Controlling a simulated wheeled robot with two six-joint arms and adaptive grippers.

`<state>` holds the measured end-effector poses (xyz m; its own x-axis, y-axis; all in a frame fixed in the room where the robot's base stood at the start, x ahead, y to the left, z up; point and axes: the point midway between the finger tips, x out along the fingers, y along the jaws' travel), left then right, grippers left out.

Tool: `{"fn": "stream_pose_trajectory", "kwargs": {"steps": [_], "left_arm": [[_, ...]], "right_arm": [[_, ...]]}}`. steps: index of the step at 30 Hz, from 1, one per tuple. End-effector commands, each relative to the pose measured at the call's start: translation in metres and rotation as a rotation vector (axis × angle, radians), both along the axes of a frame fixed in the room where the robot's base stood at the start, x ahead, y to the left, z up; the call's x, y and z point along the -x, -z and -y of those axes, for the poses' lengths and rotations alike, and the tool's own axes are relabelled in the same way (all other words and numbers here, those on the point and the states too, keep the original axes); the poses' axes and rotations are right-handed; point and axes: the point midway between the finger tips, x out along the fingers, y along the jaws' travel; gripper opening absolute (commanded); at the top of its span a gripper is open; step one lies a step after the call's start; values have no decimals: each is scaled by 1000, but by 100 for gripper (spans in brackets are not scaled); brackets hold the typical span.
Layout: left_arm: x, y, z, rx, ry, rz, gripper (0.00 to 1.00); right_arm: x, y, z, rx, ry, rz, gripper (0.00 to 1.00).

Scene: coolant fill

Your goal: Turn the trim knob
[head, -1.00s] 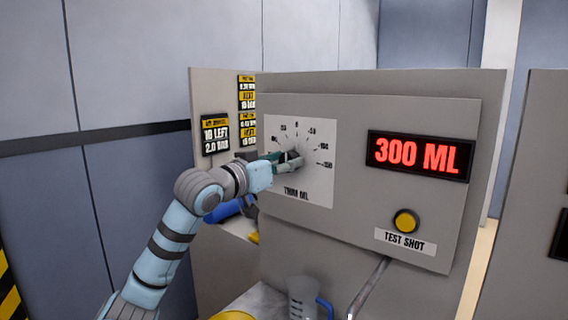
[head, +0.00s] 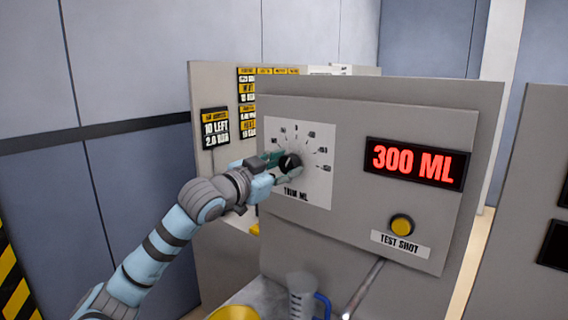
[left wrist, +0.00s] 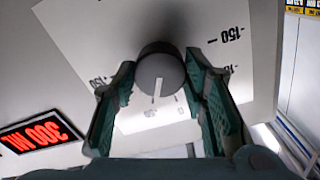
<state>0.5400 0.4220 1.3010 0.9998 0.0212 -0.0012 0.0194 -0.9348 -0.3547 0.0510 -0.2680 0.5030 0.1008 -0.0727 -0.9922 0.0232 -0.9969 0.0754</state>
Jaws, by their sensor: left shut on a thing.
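The trim knob (head: 291,162) is a dark round knob on a white dial plate (head: 318,185) marked "TRIM ML". In the left wrist view the knob (left wrist: 160,72) looks grey, with a white pointer line directed toward the picture's bottom, near the 0 mark. My left gripper (head: 280,165) has its green fingers on opposite sides of the knob and is shut on it. In the left wrist view the fingers of the left gripper (left wrist: 160,80) flank the knob. The red display (head: 416,163) reads "300 ML". My right gripper is not in view.
A yellow button (head: 401,225) labelled "TEST SHOT" sits below the display. A clear jug with a blue handle (head: 302,297) and a yellow round thing (head: 234,313) stand below the panel. A metal rod (head: 363,288) juts out beneath it. Yellow-and-black signs (head: 215,128) are at left.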

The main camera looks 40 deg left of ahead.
Motion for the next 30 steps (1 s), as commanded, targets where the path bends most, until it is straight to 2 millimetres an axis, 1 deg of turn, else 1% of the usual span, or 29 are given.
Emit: {"fn": "stream_pose_trajectory", "kwargs": {"steps": [11, 12, 15, 23, 25, 28, 30], "left_arm": [[0, -1, 0, -6, 0, 3, 11], [0, -1, 0, -6, 0, 3, 46], [0, -1, 0, -5, 0, 2, 60], [0, 0, 0, -5, -1, 1, 60], [0, -4, 0, -4, -1, 3, 60], [0, -19, 0, -2, -1, 8, 60], [0, -36, 0, -1, 0, 11, 60]], "right_arm": [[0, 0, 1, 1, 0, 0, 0], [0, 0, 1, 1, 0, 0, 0], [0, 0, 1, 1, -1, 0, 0], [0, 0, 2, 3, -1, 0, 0], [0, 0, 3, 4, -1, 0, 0], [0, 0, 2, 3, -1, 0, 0], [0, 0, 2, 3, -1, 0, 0]]}}
